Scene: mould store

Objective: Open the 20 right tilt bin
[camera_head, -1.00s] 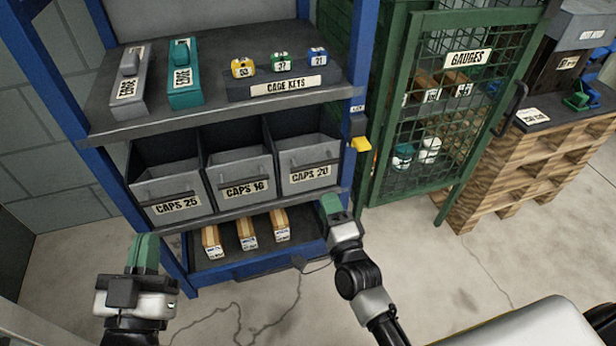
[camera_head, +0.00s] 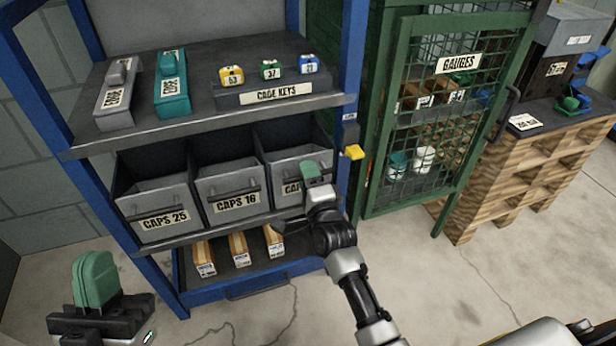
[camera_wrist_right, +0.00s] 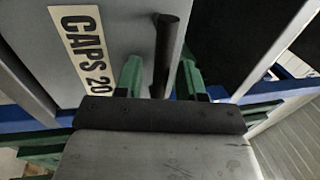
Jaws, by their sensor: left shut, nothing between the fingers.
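The CAPS 20 tilt bin (camera_head: 300,158) is the grey bin at the right of the middle shelf row. My right gripper (camera_head: 312,172) is in front of it and hides part of its label and handle. In the right wrist view, the label of the CAPS 20 bin (camera_wrist_right: 112,30) shows, and its dark bar handle (camera_wrist_right: 167,45) stands between the two green fingers of my right gripper (camera_wrist_right: 160,78). Those fingers are apart, with gaps beside the handle. My left gripper (camera_head: 95,280) is shut and empty at the lower left, away from the rack.
The CAPS 16 bin (camera_head: 230,185) and CAPS 25 bin (camera_head: 155,205) stand to the left. The shelf above (camera_head: 200,118) holds padlocks and two boxes. The green mesh cage door (camera_head: 445,120) stands to the right.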

